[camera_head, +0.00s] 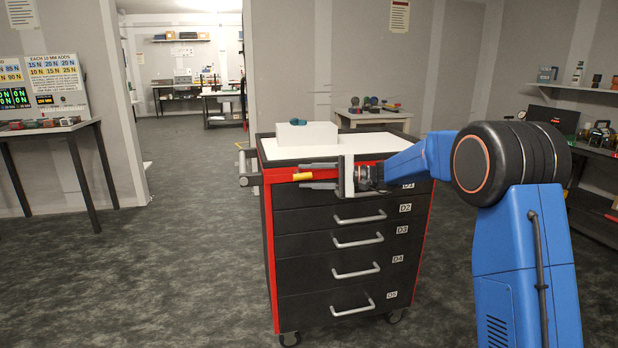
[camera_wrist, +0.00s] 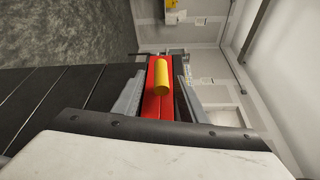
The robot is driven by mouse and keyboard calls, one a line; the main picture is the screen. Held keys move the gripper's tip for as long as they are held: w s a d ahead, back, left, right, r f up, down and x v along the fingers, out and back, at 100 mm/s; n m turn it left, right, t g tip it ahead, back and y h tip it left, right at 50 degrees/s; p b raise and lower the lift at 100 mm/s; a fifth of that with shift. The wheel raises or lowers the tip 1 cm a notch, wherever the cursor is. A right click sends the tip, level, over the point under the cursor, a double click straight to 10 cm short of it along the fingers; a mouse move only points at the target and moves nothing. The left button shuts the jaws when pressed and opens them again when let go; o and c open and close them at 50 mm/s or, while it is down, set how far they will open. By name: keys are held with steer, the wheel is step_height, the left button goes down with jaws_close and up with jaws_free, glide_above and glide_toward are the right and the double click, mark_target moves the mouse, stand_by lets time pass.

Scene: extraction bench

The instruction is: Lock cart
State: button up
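The cart (camera_head: 345,245) is a black drawer cabinet with a red frame and a white top, its several drawers labelled on the right. A yellow cylinder (camera_head: 302,177) sticks out near the cart's upper left front corner. In the wrist view the yellow cylinder (camera_wrist: 161,77) stands in front of a red strip. My gripper (camera_head: 308,177) reaches in from the right along the cart's upper front, its fingers pointing left. It is open, with the yellow cylinder between the fingertips and gaps visible on both sides in the wrist view (camera_wrist: 160,84). My gripper hides part of the top drawer.
A white box (camera_head: 306,133) with a small teal item (camera_head: 298,121) stands on the cart top. A side handle (camera_head: 248,168) juts from the cart's left. A table (camera_head: 45,129) stands far left, shelves (camera_head: 595,145) on the right. The floor left of the cart is clear.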

steer(key=s+d+r, duration=0.1)
steer(key=d, duration=1.6)
steer(key=shift+s+d, duration=0.15)
steer(key=shift+s, duration=0.2)
steer(key=s+d+f+n+h, duration=0.15)
steer(key=s+h, duration=0.25)
steer(key=s, duration=1)
steer(key=s+f+h, duration=0.2)
steer(key=s+h, duration=0.2)
steer(key=s, duration=1)
steer(key=s+d+f+t+h, duration=0.1)
steer(key=s+d+f+h, duration=0.2)
steer(key=s+d, duration=0.2)
steer(key=s+d+f+n+t+h, duration=0.1)
steer(key=s+d+f+h, duration=0.2)
steer(key=s, duration=0.7)
steer(key=s+d+f+n+t+h, duration=0.1)
steer(key=s+d+f+h, duration=0.2)
steer(key=s+d+f, duration=0.2)
steer(key=s+d, duration=0.1)
steer(key=s, duration=0.2)
steer(key=shift+s+d, duration=0.25)
steer(key=shift+d, duration=0.05)
steer(key=shift+r, duration=0.1)
